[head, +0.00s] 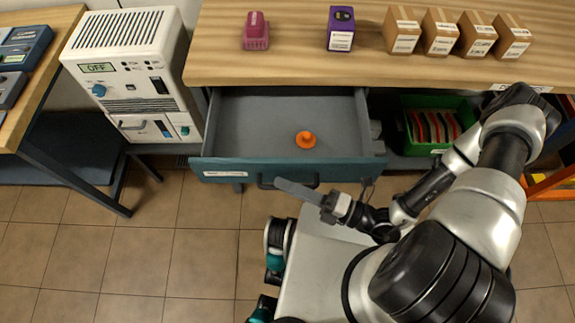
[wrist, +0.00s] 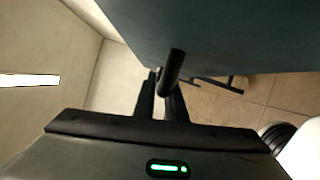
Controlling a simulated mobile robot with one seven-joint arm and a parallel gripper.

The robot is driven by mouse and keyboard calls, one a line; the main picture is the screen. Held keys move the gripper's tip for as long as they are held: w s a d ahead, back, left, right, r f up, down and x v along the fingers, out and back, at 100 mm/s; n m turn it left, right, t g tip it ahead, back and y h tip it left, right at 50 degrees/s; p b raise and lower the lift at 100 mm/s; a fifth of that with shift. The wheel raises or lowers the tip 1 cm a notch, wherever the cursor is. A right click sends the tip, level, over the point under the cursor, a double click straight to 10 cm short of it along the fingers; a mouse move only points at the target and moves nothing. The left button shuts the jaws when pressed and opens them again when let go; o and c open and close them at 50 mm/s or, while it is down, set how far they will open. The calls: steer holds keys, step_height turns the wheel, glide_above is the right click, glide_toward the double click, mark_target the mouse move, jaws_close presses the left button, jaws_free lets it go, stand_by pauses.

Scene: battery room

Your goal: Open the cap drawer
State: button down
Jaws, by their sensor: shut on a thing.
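The cap drawer (head: 230,172) stands pulled out from under the wooden workbench, its blue-grey front towards me. An orange cap (head: 305,140) lies inside on the drawer floor; the rest of the visible floor is bare. The dark bar handle (head: 268,184) runs along the drawer front, partly hidden by my arm. My gripper (head: 310,188) is at the drawer front, its fingers hard to make out in the head view. In the wrist view my gripper (wrist: 162,100) is shut on the handle (wrist: 173,70), with the drawer front (wrist: 220,35) just beyond.
On the workbench (head: 290,70) stand a pink block (head: 256,31), a purple box (head: 341,28) and several cardboard boxes (head: 402,30). A white device (head: 130,60) reading OFF stands left of the drawer. A green bin (head: 436,125) sits right of it. Tiled floor is clear at lower left.

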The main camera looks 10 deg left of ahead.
steer(key=shift+s+d, duration=0.2)
steer(key=shift+s, duration=0.55)
steer(key=c, duration=1.8)
jaws_free()
steer(key=shift+d, duration=0.1)
steer(key=s+d+f, duration=0.1)
steer(key=s+d, duration=0.1)
steer(key=d, duration=1.5)
steer(key=shift+s, duration=0.25)
